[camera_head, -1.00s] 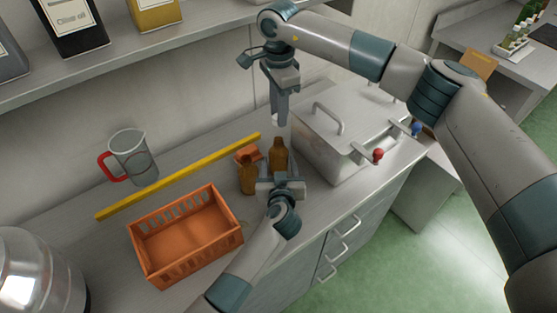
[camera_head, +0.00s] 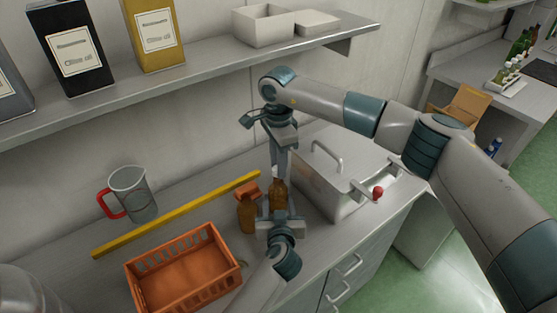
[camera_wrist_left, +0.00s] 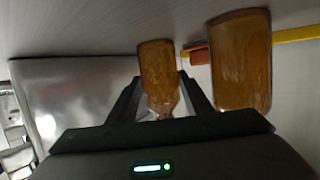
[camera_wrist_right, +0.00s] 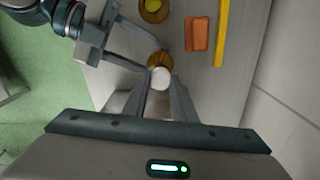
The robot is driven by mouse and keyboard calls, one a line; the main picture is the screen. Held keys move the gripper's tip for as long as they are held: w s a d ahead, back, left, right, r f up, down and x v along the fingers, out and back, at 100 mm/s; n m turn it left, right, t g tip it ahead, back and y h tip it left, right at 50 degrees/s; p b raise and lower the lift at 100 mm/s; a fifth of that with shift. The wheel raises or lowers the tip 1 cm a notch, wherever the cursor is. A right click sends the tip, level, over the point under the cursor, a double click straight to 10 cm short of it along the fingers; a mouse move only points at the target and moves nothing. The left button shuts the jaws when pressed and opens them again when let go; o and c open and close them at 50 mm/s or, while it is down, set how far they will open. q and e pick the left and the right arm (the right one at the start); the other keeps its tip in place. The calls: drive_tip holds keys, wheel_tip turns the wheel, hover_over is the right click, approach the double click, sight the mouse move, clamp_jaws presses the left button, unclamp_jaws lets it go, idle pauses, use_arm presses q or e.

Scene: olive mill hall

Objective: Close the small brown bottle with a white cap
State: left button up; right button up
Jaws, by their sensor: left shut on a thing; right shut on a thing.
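The small brown bottle (camera_head: 279,194) stands upright on the counter. My left gripper (camera_head: 279,212) is shut on its body from the front; in the left wrist view the bottle (camera_wrist_left: 158,70) sits between the fingers. My right gripper (camera_head: 280,172) points down over the bottle's top. In the right wrist view it is shut on the white cap (camera_wrist_right: 160,77), with the brown bottle (camera_wrist_right: 158,60) right under it. I cannot tell whether the cap touches the bottle's mouth. The cap is hidden in the head view.
A larger brown bottle (camera_head: 247,214) stands close to the left, with an orange block (camera_head: 247,188) behind it. An orange crate (camera_head: 190,293), a yellow strip (camera_head: 180,214) and a red-handled jug (camera_head: 134,195) lie further left. A lidded metal box (camera_head: 325,180) is close on the right.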

idle(0.6)
drive_tip(key=shift+f, duration=0.85)
drive_tip(key=shift+f, duration=0.6)
idle(0.4)
